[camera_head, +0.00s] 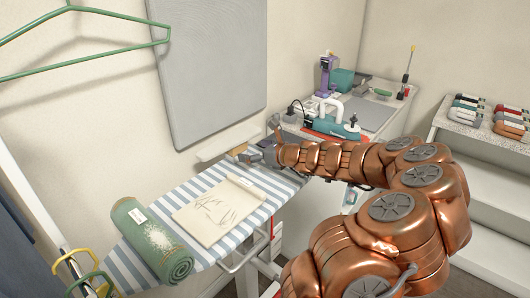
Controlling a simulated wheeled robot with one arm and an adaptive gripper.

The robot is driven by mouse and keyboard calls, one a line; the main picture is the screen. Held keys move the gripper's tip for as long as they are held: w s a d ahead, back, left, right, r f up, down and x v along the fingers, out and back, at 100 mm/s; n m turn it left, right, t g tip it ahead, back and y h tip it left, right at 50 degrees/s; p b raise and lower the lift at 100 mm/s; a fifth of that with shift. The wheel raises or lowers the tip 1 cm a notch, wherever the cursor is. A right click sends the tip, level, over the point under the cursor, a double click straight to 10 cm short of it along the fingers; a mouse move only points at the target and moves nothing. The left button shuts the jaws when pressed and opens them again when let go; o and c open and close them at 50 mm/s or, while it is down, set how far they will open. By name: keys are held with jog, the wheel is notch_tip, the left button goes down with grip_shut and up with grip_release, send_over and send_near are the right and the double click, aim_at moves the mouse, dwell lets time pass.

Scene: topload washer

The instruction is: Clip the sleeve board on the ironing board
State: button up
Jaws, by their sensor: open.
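The ironing board (128,268) has a blue-and-white striped cover and runs along the wall from the lower left towards the middle. A narrow pale board (228,140) stands at its far end by the wall; it may be the sleeve board, but I cannot tell for sure. My gripper (262,145) is small and dark in the head view, at the far end of the ironing board, just right of the pale board. It is open. My arm hides part of what lies behind it, and I cannot see whether the gripper touches anything.
A rolled green mat (152,240) and a cream cloth (218,208) lie on the ironing board. A teal-and-white machine (330,126) stands on the counter (376,118) beyond my gripper. A shelf (462,122) with several small items is at right. A green hanger (85,48) hangs upper left.

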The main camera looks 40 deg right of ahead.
jog(key=shift+v, duration=2.45)
jog(key=shift+c, duration=0.3)
